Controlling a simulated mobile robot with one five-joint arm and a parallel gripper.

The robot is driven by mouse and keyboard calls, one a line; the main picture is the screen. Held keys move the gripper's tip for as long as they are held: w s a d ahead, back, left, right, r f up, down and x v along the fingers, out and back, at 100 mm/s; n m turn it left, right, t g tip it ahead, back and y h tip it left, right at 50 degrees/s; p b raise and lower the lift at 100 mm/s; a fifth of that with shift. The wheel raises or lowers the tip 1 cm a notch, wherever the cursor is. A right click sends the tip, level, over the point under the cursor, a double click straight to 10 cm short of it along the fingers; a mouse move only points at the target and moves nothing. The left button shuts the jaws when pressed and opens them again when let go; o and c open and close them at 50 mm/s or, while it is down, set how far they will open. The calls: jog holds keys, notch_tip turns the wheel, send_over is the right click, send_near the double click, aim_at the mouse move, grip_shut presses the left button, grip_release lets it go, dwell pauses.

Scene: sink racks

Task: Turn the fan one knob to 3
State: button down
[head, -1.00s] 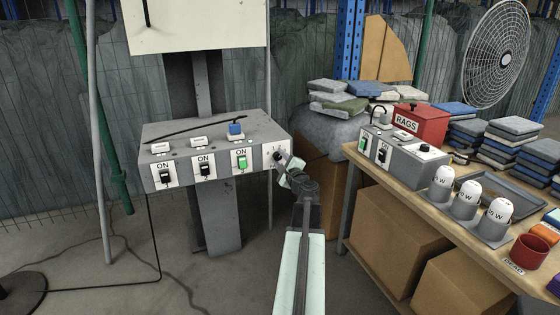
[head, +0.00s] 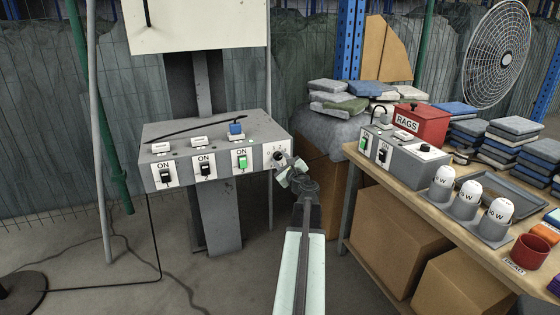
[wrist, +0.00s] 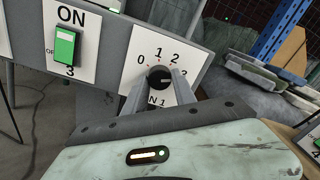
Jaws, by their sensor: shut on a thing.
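The fan one knob (wrist: 158,77) is a round black dial on a white plate marked 0, 1, 2 and 3, with a partly covered label ending in "N 1" below. In the wrist view a light mark on the knob seems to point right, toward the 3 side; I cannot read it exactly. My gripper (wrist: 157,88) has one finger on each side of the knob and is shut on it. In the head view the knob (head: 278,155) is at the right end of the grey switch box (head: 200,140), with my gripper (head: 286,163) at it.
Left of the knob are several ON switches; the green switch 3 (wrist: 66,46) is nearest. A table (head: 400,185) with a second switch box (head: 407,162), a red RAGS box (head: 420,124) and white-capped cups stands right. A wire fan (head: 496,54) is behind.

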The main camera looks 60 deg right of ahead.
jog(key=shift+w, duration=0.1)
jog(key=c, duration=1)
grip_release()
jog(key=v, duration=0.8)
jog(key=shift+w, duration=0.1)
